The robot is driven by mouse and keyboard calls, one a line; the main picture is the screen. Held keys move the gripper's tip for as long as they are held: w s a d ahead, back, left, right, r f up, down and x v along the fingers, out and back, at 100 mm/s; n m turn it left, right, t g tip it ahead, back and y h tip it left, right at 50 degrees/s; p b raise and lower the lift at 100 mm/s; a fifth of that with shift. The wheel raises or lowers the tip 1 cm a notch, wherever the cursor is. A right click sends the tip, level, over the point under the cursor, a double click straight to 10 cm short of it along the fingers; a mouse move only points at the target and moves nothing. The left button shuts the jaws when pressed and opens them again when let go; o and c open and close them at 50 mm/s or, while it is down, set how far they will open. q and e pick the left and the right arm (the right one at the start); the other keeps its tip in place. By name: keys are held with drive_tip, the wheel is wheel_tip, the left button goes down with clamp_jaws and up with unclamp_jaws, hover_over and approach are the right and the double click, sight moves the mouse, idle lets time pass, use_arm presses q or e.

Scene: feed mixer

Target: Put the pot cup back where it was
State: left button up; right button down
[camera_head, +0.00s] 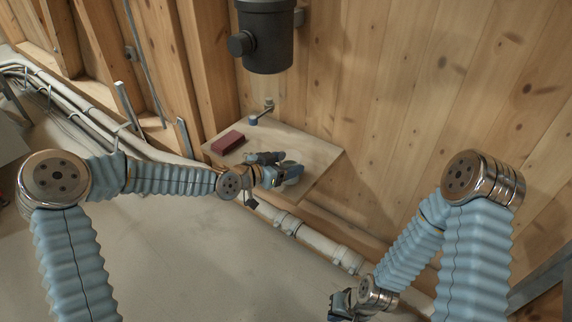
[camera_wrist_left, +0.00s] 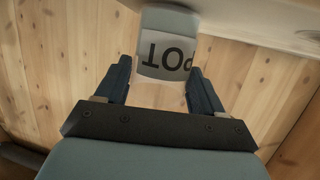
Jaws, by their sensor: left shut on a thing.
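The pot cup (camera_wrist_left: 168,42) is grey with a white label reading "POT", which appears upside down in the left wrist view. My left gripper (camera_wrist_left: 160,72) is shut on it, with one dark finger on each side. In the head view my left gripper (camera_head: 284,172) is over the front part of the small wooden shelf (camera_head: 310,150); the cup is mostly hidden there. I cannot tell whether the cup touches the shelf. My right gripper (camera_head: 342,304) hangs low at the bottom of the head view, away from the shelf, and its jaws are unclear.
A dark red block (camera_head: 228,142) lies on the shelf's left part. A small crank-like handle (camera_head: 262,112) is at the shelf's back edge. A black cylindrical container (camera_head: 268,40) hangs on the wooden wall above. Pale pipes (camera_head: 300,232) run below the shelf. The shelf's right part looks clear.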

use_arm(q)
drive_tip(key=shift+f, duration=0.1)
drive_tip(key=shift+f, duration=0.15)
drive_tip(key=o, duration=1)
